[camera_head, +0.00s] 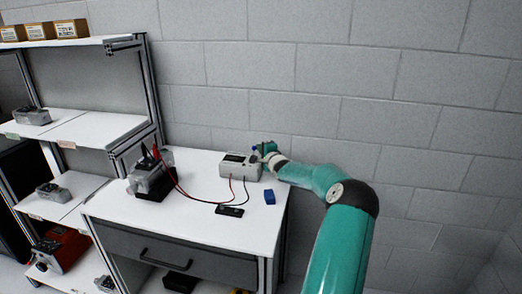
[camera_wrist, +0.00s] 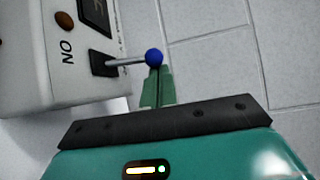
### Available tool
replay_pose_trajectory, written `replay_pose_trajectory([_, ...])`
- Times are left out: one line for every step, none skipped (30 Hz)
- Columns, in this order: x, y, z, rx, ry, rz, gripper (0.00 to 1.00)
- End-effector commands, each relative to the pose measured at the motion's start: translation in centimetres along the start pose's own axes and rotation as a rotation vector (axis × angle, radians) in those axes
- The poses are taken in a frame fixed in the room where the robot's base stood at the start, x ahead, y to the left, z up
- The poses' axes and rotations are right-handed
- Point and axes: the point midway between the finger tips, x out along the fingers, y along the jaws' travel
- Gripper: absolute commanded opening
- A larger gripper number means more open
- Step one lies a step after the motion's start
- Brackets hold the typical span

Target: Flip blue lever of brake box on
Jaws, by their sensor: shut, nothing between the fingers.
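The brake box (camera_head: 240,168) is a pale grey unit on the white table, close to the wall. The blue lever (camera_wrist: 154,56) has a round blue knob on a thin metal stem that sticks out to the right from a dark slot. My gripper (camera_wrist: 159,70) is shut and empty, its green fingertips right at the knob. I cannot tell whether they touch it. In the head view my gripper (camera_head: 266,148) is at the box's right end.
A clear-cased device (camera_head: 152,182) with red and black leads stands left on the table. A black meter (camera_head: 230,211) and a small blue block (camera_head: 269,197) lie in front of the box. Shelves (camera_head: 90,130) stand at left; the block wall (camera_head: 330,70) is close behind.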

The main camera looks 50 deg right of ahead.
Motion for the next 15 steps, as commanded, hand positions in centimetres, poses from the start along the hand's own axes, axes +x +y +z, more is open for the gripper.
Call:
replay_pose_trajectory([-0.02, -0.01, 0.07, -0.005, -0.001, -0.006, 0.00])
replay_pose_trajectory([-0.04, -0.04, 0.09, -0.008, -0.001, -0.011, 0.00])
replay_pose_trajectory([-0.07, -0.04, 0.11, -0.012, -0.001, -0.016, 0.00])
replay_pose_trajectory([-0.09, -0.04, 0.12, -0.015, -0.001, -0.020, 0.00])
replay_pose_trajectory([-0.11, -0.05, 0.14, -0.018, -0.001, -0.024, 0.00])
replay_pose_trajectory([-0.15, -0.07, 0.16, -0.022, -0.001, -0.031, 0.00])
replay_pose_trajectory([-0.18, -0.06, 0.18, -0.027, -0.001, -0.036, 0.00])
replay_pose_trajectory([-0.22, -0.04, 0.21, -0.033, -0.001, -0.042, 0.00])
replay_pose_trajectory([-0.28, -0.04, 0.26, -0.041, -0.001, -0.053, 0.00])
replay_pose_trajectory([-0.33, -0.01, 0.29, -0.048, 0.000, -0.062, 0.00])
replay_pose_trajectory([-0.39, -0.01, 0.35, -0.056, -0.001, -0.073, 0.00])
replay_pose_trajectory([-0.48, 0.00, 0.44, -0.070, -0.001, -0.090, 0.00])
replay_pose_trajectory([-0.56, -0.02, 0.52, -0.081, -0.001, -0.106, 0.00])
replay_pose_trajectory([-0.64, -0.02, 0.58, -0.094, -0.001, -0.123, 0.00])
replay_pose_trajectory([-0.76, 0.00, 0.67, -0.112, -0.001, -0.147, 0.00])
